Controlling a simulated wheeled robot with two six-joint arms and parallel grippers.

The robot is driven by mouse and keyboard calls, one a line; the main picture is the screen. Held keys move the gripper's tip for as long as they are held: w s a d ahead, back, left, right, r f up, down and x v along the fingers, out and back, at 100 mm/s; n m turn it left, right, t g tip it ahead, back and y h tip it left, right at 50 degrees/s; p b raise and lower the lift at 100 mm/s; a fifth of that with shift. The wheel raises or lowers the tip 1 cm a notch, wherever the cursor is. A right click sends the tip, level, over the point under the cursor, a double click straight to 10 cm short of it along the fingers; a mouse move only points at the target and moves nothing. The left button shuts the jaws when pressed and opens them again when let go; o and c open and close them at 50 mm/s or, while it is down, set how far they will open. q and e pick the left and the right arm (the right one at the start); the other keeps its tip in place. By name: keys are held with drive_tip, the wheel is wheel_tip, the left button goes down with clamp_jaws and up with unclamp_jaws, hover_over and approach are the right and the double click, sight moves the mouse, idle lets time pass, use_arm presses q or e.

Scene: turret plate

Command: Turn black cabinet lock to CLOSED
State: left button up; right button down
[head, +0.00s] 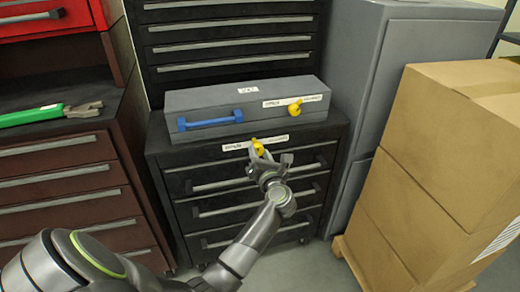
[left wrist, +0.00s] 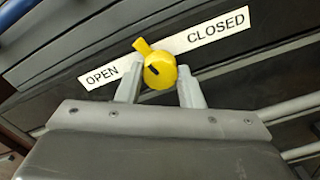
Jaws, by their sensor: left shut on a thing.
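The black cabinet (head: 238,172) stands in the middle of the head view, with drawers below a label strip. Its yellow lock knob (head: 257,146) sits on that strip; the left wrist view shows the knob (left wrist: 160,72) closer, its tab pointing up and left. The white label reads OPEN (left wrist: 102,76) to the knob's left and CLOSED (left wrist: 216,26) to its right. My left gripper (head: 264,158) is shut on the knob, one finger on each side of it. The fingers partly cover the label. My right gripper is in neither view.
A grey box (head: 210,105) with a blue handle (head: 210,120) and another yellow knob (head: 295,107) lies on the cabinet. Cardboard boxes (head: 440,155) stand close on the right. A brown drawer cabinet (head: 60,175) holding a green-handled tool (head: 35,115) is at left.

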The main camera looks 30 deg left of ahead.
use_arm(q)
drive_tip(key=m+p, duration=0.2)
drive_tip(key=p, duration=0.1)
drive_tip(key=shift+r+m, duration=0.15)
drive_tip(key=shift+m, duration=0.25)
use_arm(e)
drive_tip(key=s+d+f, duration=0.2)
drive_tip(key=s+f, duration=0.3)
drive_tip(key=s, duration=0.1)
use_arm(q)
drive_tip(key=m+p, duration=0.2)
drive_tip(key=p, duration=0.1)
drive_tip(key=shift+r+p, duration=0.15)
drive_tip(key=shift+p, duration=0.15)
drive_tip(key=m+p, duration=0.3)
drive_tip(key=m, duration=0.1)
drive_tip(key=shift+f+m+p, duration=0.25)
drive_tip(key=shift+m+p, duration=1.4)
drive_tip(key=shift+m, duration=0.05)
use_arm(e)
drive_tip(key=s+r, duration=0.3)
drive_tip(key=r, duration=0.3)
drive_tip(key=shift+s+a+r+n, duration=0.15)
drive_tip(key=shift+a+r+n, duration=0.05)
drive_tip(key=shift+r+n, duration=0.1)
use_arm(q)
drive_tip(key=o, duration=1)
